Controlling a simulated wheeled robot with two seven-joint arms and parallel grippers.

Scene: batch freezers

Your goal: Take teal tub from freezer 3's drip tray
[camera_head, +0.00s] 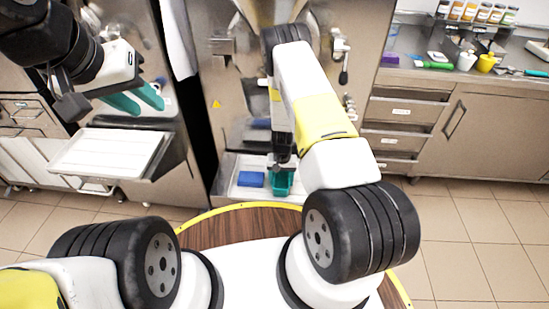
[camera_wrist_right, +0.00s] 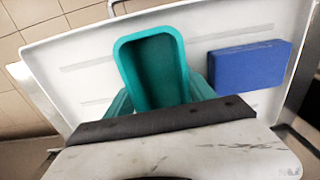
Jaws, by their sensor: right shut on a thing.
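The teal tub (camera_head: 284,183) is at the drip tray (camera_head: 245,192) of the middle freezer, on its right half. It also shows in the right wrist view (camera_wrist_right: 153,68), open and empty. My right gripper (camera_head: 281,168) reaches down to it and is shut on it; its teal fingers show on both sides of the tub in the wrist view. I cannot tell whether the tub still touches the white tray (camera_wrist_right: 75,72). My left gripper (camera_head: 135,101) is raised at the upper left, its two teal fingers apart, with nothing visible between them.
A blue block (camera_head: 251,179) lies on the tray left of the tub, also in the wrist view (camera_wrist_right: 248,65). Another white tray (camera_head: 108,152) sticks out from the freezer at left. A counter (camera_head: 470,82) with jars and utensils stands at right. The tiled floor (camera_head: 470,230) at right is clear.

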